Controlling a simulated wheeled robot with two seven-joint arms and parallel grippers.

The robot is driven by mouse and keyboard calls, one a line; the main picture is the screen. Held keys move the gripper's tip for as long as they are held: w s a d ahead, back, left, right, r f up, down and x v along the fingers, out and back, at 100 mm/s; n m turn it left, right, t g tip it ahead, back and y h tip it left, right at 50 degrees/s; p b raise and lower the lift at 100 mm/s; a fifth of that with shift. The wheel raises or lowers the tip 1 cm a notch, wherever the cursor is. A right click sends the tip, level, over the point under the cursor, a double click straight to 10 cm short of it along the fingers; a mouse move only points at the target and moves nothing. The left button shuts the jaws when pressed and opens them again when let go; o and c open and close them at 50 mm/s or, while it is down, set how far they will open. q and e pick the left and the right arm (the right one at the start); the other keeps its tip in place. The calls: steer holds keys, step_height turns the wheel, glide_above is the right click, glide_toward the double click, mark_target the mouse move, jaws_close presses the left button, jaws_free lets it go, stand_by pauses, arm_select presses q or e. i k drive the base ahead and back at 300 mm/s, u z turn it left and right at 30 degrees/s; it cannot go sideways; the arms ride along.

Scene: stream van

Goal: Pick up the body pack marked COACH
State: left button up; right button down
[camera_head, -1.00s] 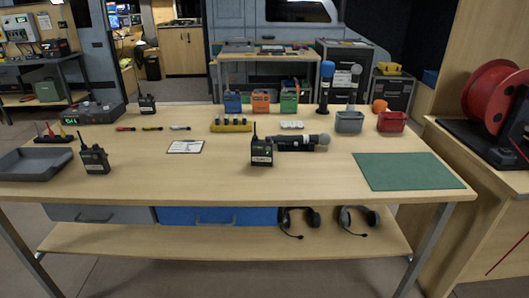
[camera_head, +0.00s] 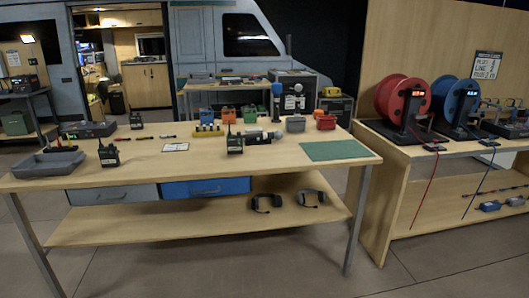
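Several black body packs with antennas stand on the wooden table (camera_head: 270,163). One body pack (camera_head: 235,145) is near the middle front, with a pale label too small to read. Another body pack (camera_head: 109,156) is at the left, beside the grey tray. A third body pack (camera_head: 136,121) stands at the back left. I cannot tell which is marked COACH. Neither of my grippers is in view.
A grey tray (camera_head: 49,163) lies at the table's left end and a green mat (camera_head: 333,150) at the right. A handheld microphone (camera_head: 260,136) lies behind the middle pack. A side bench (camera_head: 385,150) holds red and blue cable reels. Floor in front is clear.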

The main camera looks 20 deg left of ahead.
mark_target(233, 147)
steer(key=u, duration=0.65)
steer(key=i, duration=0.6)
steer(key=u, duration=0.75)
steer(key=i, duration=0.85)
steer(key=z, duration=0.25)
